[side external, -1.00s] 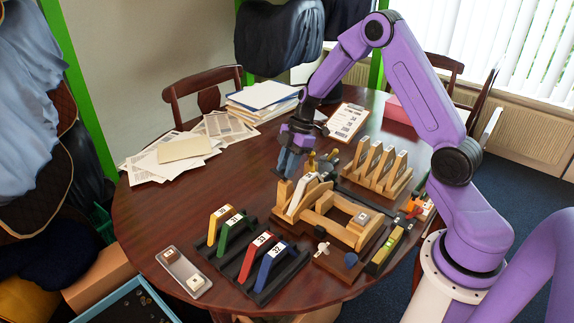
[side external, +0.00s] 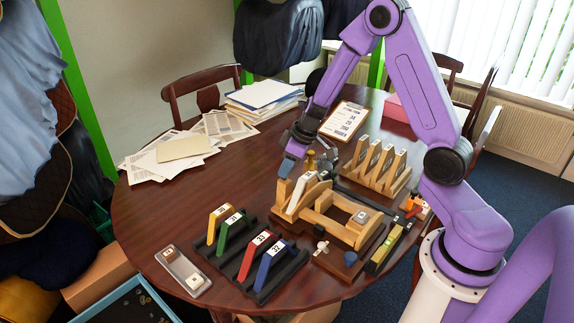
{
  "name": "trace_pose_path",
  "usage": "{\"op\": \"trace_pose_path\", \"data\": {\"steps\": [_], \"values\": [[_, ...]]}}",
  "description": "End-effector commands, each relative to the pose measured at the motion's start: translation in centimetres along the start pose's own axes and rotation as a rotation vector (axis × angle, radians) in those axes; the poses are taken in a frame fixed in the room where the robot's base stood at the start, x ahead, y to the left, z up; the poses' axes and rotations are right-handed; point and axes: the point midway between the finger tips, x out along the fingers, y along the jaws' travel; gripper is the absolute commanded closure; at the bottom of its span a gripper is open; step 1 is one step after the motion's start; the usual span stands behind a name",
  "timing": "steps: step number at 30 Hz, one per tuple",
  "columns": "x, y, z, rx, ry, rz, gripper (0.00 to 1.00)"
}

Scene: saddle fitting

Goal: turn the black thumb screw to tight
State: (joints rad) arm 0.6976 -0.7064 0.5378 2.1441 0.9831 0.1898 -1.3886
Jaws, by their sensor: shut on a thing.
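My gripper (side external: 289,163) is at the left back end of the wooden fixture (side external: 328,204), pointing down with its grey-blue fingers close together. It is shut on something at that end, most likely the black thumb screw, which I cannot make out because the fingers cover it. A pale slanted piece (side external: 300,192) rests in the fixture just in front of the fingers. A brass-coloured part (side external: 310,161) stands just right of the fingers.
A black rack (side external: 262,291) with several coloured numbered pieces stands in front. A wooden rack (side external: 376,172) of pale pieces is behind right. A yellow level (side external: 385,250), a white wing-shaped part (side external: 321,247) and a clear tray (side external: 184,271) lie nearby. The table's left middle is clear.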

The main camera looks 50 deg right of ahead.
Motion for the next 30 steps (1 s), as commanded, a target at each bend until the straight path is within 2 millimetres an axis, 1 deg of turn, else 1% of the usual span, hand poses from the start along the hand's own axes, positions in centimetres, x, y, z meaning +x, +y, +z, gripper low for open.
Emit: {"op": "trace_pose_path", "data": {"steps": [3,9,18,30], "values": [[-0.06,-0.17,-0.10,0.100,0.001,0.043,1.00],[-0.06,-0.22,-0.16,0.216,0.001,0.091,1.00],[-0.03,-0.31,-0.17,0.315,0.000,0.132,1.00],[-0.02,-0.41,-0.21,0.404,-0.001,0.169,1.00]]}}
